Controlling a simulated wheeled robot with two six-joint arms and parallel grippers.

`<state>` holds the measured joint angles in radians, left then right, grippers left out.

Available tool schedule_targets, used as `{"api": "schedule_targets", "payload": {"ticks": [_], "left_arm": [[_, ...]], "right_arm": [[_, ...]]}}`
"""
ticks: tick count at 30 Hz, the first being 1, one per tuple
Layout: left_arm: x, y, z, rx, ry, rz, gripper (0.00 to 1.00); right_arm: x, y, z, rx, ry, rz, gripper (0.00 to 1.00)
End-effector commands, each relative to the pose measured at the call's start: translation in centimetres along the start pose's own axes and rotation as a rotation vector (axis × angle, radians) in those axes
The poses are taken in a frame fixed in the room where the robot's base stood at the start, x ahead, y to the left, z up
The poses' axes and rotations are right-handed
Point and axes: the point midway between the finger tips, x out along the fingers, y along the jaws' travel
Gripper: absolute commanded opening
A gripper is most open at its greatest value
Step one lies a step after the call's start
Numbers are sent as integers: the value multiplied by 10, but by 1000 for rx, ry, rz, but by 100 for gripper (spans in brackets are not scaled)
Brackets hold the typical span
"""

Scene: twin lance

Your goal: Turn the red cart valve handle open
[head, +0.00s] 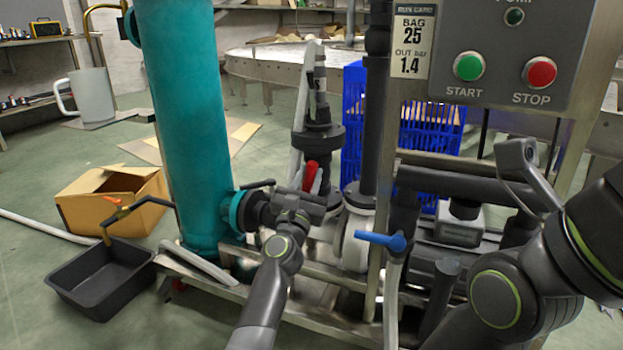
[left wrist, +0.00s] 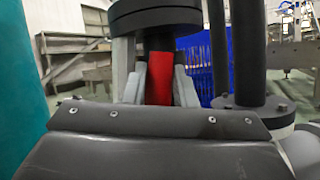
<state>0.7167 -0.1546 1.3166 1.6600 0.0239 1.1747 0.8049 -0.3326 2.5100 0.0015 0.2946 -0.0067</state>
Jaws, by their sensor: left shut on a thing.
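The red valve handle (head: 311,176) stands upright on the dark pipework in the middle of the cart, just below a black flange. My left gripper (head: 316,188) is at the handle, its arm coming up from the bottom of the head view. In the left wrist view, the red handle (left wrist: 160,78) sits between the two grey fingers (left wrist: 160,88), which are shut on it. Its lower end is hidden behind my gripper body. My right arm shows at the right of the head view, but its fingers do not.
A teal column (head: 185,120) stands left of the handle. A blue lever (head: 382,240) sits on a pipe to the right. The control panel (head: 505,45) with green and red buttons hangs above right. A black tray (head: 100,282) and a cardboard box (head: 108,203) are on the floor at left.

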Motion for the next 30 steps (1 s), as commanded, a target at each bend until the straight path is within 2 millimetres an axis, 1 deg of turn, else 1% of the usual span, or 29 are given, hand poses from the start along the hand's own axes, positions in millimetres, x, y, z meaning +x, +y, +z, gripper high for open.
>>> {"api": "schedule_targets", "payload": {"ticks": [18, 30], "left_arm": [[1, 3, 0, -180, 40, 72, 2], [1, 4, -1, -216, 47, 86, 2]], "right_arm": [[7, -3, 1, 7, 11, -3, 36], [7, -3, 1, 5, 7, -3, 36]]}}
